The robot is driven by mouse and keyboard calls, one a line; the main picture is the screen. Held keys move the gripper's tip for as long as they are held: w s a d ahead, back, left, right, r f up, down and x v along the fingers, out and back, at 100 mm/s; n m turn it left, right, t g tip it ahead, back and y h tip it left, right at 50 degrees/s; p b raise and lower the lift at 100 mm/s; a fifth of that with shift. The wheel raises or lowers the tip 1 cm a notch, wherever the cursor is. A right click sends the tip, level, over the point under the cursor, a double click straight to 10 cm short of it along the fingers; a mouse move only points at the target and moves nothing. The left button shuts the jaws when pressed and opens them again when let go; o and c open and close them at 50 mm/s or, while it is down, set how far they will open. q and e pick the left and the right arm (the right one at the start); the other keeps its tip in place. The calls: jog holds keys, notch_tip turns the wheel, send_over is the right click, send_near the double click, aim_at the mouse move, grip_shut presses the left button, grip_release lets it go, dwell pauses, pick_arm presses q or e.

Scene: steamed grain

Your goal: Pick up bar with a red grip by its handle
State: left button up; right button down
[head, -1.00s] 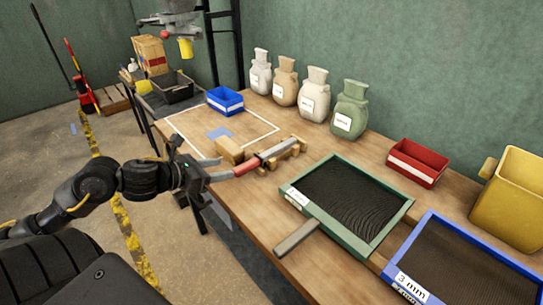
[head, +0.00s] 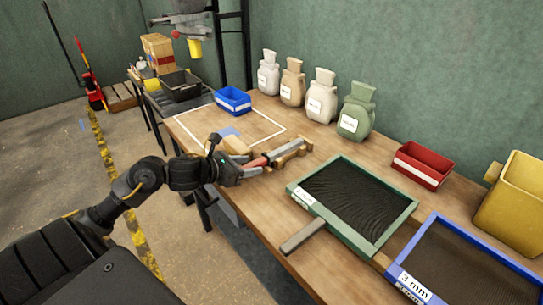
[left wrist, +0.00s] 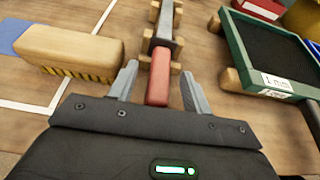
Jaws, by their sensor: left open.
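The bar with a red grip (head: 258,161) lies on a wooden rest (head: 300,146) on the table, its grip toward the table's front edge. In the left wrist view its red grip (left wrist: 158,80) points at me, and its grey metal part runs away between wooden pegs. My left gripper (head: 250,171) is at the grip. In the left wrist view the left gripper (left wrist: 158,88) is open, with one finger on each side of the red grip and a gap showing on both sides. My right gripper is not in view.
A wooden brush (left wrist: 70,50) lies left of the bar. A green-framed sieve (head: 375,237) with a handle lies to the right, then a blue-framed sieve (head: 428,225). Several sacks (head: 321,95) stand along the wall. A blue bin (head: 232,100) and a red bin (head: 423,166) stand farther back.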

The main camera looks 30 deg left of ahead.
aim_at(274, 156)
pick_arm(q)
jog(key=shift+x, duration=1.45)
grip_shut()
